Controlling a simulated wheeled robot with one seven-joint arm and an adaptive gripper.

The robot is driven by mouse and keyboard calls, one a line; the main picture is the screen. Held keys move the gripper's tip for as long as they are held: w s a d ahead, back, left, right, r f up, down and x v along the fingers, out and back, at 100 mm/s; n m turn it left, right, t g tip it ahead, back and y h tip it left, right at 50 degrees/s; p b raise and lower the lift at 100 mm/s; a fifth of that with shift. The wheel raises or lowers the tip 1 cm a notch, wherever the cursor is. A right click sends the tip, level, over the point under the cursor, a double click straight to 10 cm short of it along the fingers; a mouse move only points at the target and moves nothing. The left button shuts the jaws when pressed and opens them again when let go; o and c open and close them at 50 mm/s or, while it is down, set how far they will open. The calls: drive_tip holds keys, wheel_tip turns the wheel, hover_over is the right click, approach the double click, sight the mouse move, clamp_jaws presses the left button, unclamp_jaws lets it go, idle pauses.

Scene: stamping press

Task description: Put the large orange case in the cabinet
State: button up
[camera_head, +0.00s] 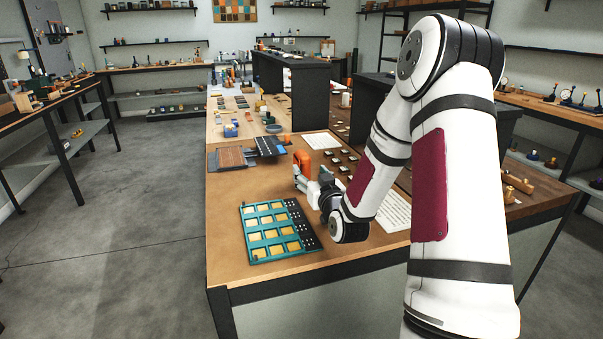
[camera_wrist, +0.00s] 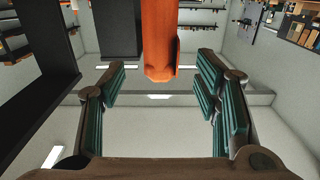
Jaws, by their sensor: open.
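An orange object (camera_head: 303,160), which looks like the large orange case, stands on the wooden workbench just beyond my gripper (camera_head: 300,180). In the wrist view the orange object (camera_wrist: 160,40) reaches down from the top edge, between the two finger sides. The fingers (camera_wrist: 163,90) are wide apart, with clear gaps on both sides of it. I cannot tell whether any finger touches it. Its lower part is partly hidden by my gripper in the head view. I cannot tell for sure which thing is the cabinet; dark box-like units (camera_head: 285,76) stand farther back.
A teal tray (camera_head: 250,246) with yellowish squares lies on the bench, left of my gripper. A brown board (camera_head: 230,158), papers (camera_head: 321,141) and small dark pieces (camera_head: 343,156) lie nearby. The front left bench corner is bare. Grey floor (camera_head: 110,230) is open at left.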

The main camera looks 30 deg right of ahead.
sight(303, 161)
drive_tip(key=shift+x, duration=3.9)
drive_tip(key=c, duration=1.3)
drive_tip(key=shift+r, duration=0.1)
drive_tip(key=shift+c, duration=0.2)
